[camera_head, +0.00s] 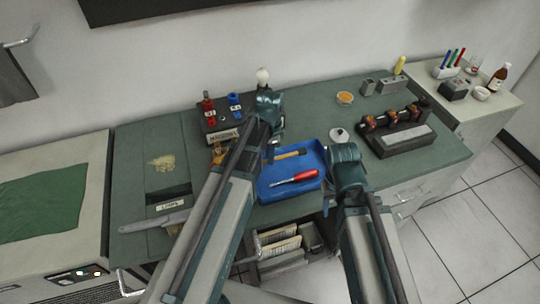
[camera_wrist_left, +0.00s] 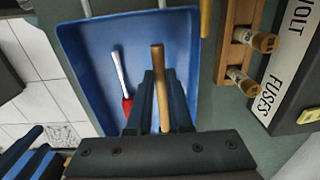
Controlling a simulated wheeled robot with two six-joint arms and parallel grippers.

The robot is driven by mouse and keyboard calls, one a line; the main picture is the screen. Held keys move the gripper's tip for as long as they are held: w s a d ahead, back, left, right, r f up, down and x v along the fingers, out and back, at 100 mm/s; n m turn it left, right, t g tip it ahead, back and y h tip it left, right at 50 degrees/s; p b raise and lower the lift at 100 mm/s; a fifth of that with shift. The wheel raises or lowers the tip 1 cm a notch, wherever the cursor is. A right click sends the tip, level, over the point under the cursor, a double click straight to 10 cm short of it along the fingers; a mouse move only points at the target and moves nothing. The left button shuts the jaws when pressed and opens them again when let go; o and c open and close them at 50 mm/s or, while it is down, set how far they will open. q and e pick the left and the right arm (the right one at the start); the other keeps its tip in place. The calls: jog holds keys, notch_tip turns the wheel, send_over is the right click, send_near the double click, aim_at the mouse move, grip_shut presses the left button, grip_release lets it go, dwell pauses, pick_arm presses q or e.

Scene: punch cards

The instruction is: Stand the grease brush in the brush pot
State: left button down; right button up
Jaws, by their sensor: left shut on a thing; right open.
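My left gripper (camera_head: 271,152) is over the left part of the blue tray (camera_head: 264,190). In the left wrist view its fingers (camera_wrist_left: 160,78) are shut on a wooden handle (camera_wrist_left: 158,56), which I take to be the grease brush. In the head view the brush (camera_head: 292,154) shows as a yellowish handle to the right of the gripper; its bristles are not clearly seen. My right gripper (camera_head: 330,203) is low at the tray's right side, its fingers mostly hidden by the arm. A small grey holder (camera_head: 368,86) at the back may be the brush pot; I cannot tell.
A red-handled screwdriver (camera_head: 293,178) lies in the tray. Wooden fuse racks (camera_wrist_left: 240,40) stand close by the tray. A white-knobbed lid (camera_head: 339,135), an amber dish (camera_head: 345,98) and a grey block with dark rollers (camera_head: 400,135) stand to the right.

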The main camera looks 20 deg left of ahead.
pick_arm(q)
notch_tip(320, 180, up, 5)
jog(key=p, duration=0.3)
jog(key=shift+p, duration=0.35)
notch_tip(320, 180, down, 2)
jog(key=shift+f+b, duration=0.1)
jog(key=shift+b, duration=0.95)
pick_arm(e)
notch_tip(320, 180, up, 3)
jog(key=shift+r, duration=0.1)
pick_arm(q)
jog(key=shift+d, duration=0.1)
pick_arm(e)
jog(key=shift+d, duration=0.1)
